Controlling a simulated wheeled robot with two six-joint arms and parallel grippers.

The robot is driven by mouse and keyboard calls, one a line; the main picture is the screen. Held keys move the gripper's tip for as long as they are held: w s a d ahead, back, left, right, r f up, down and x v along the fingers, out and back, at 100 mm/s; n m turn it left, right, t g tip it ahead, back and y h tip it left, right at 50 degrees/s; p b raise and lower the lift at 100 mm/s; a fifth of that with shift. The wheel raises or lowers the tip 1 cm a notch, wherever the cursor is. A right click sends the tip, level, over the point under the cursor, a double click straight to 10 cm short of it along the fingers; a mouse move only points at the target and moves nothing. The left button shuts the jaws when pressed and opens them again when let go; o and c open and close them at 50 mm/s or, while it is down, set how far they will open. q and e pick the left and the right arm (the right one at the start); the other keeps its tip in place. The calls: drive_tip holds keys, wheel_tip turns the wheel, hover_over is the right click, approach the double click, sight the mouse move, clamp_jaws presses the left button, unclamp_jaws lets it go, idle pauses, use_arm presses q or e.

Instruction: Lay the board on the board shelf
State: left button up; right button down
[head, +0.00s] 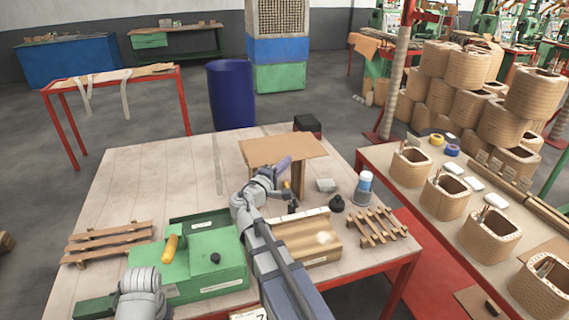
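A flat brown board (270,150) lies level on top of a small brown stand (299,178) at the back of the work table. I cannot tell whether this stand is the board shelf or whether board and stand are one piece. My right gripper (288,199) is at the board's near edge, in front of the stand. Its fingers are small and partly hidden by my wrist, so I cannot tell whether they are open or touch the board. Part of my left arm shows at the lower left; its gripper is not visible.
Coils (447,195) stand on the right table. The table's back left is clear.

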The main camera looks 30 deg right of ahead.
drive_tip(key=shift+w+d+f+b, duration=0.25)
drive_tip(key=shift+w+f+b, duration=0.1)
drive_tip(key=shift+w, duration=0.65)
drive_tip(key=shift+w+d+f+b, duration=0.2)
drive_tip(key=shift+w+f+b, duration=0.2)
drive_tip(key=shift+w, duration=0.55)
drive_tip(key=shift+w+d+f+b, duration=0.25)
drive_tip(key=shift+w+f+b, duration=0.1)
drive_tip(key=shift+w, duration=0.65)
drive_tip(key=shift+s+f+b, duration=0.15)
drive_tip(key=shift+f+b, duration=0.55)
drive_tip(key=c, duration=1.5)
unclamp_jaws()
drive_tip(key=shift+c, duration=0.2)
drive_tip(key=o, duration=0.5)
drive_tip(key=shift+o, duration=0.2)
drive_tip(key=v, duration=0.8)
drive_tip(key=shift+d, duration=0.1)
